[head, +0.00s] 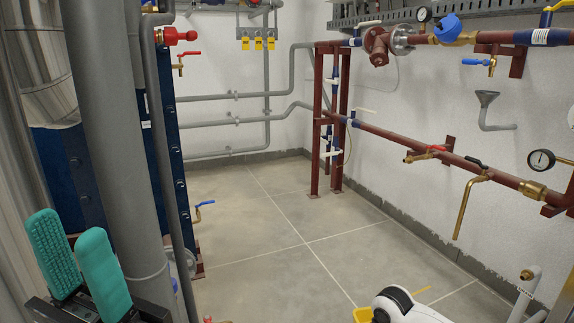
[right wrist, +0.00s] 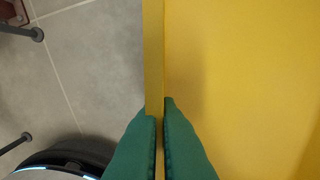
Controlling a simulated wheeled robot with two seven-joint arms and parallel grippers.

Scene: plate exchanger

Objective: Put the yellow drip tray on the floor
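The yellow drip tray (right wrist: 245,70) fills the right half of the right wrist view, with its thin upright rim running down the middle. My right gripper (right wrist: 160,108) has its green fingers on both sides of this rim, shut on it. In the head view only a small yellow piece of the tray (head: 362,314) shows at the bottom edge, beside my white right arm. The right fingers are hidden there. My left gripper (head: 68,230) is at lower left, open and empty, with its teal fingers apart. The tray's height above the floor cannot be told.
The tiled floor (head: 290,225) is clear in the middle. A thick grey pipe (head: 110,130) and the blue plate exchanger (head: 165,150) stand at left. Red pipes with valves (head: 400,140) run along the right wall. A red pipe frame (head: 318,120) stands at the back.

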